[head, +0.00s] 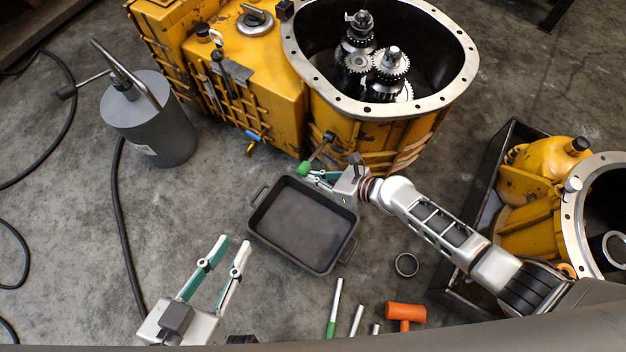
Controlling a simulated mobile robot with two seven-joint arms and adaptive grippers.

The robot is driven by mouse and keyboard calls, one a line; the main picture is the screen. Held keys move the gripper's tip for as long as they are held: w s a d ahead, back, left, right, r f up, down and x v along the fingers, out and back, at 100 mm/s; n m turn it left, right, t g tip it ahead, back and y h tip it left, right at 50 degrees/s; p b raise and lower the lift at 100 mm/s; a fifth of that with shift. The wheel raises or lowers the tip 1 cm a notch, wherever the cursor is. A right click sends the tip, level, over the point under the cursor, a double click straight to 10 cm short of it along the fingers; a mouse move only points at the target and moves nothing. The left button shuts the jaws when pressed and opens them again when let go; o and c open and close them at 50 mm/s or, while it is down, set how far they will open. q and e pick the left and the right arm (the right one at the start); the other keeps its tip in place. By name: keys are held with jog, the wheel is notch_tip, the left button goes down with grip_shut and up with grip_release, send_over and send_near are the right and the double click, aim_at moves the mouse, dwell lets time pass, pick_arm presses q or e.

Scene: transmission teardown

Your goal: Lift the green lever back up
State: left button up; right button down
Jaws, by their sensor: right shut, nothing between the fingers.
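The green lever (304,168) is on the lower front of the yellow transmission housing (275,80). Its dark shaft slants down and left from a pivot on the housing, ending in the green knob. My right gripper (313,177) is shut and empty, with its fingertips right beside the green knob, just below and to its right. I cannot tell whether they touch it. My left gripper (232,243) is open and empty at the lower left, well away from the lever.
A dark empty tray (302,222) lies on the floor under my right gripper. A grey canister (152,125) with a hose stands at left. A black crate (487,185) with yellow parts is at right. A ring (406,265) and an orange mallet (405,312) lie in front.

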pick_arm(q)
jog(key=shift+a+f+m+p, duration=0.25)
jog(key=shift+a+m+p, duration=0.15)
jog(key=shift+a+p, duration=0.3)
pick_arm(e)
notch_tip(320, 180, up, 3)
jog(key=shift+w+d+f+m, duration=0.1)
jog(key=shift+f+m, duration=0.05)
jog(key=shift+m, duration=0.15)
pick_arm(q)
jog(key=shift+g, duration=0.3)
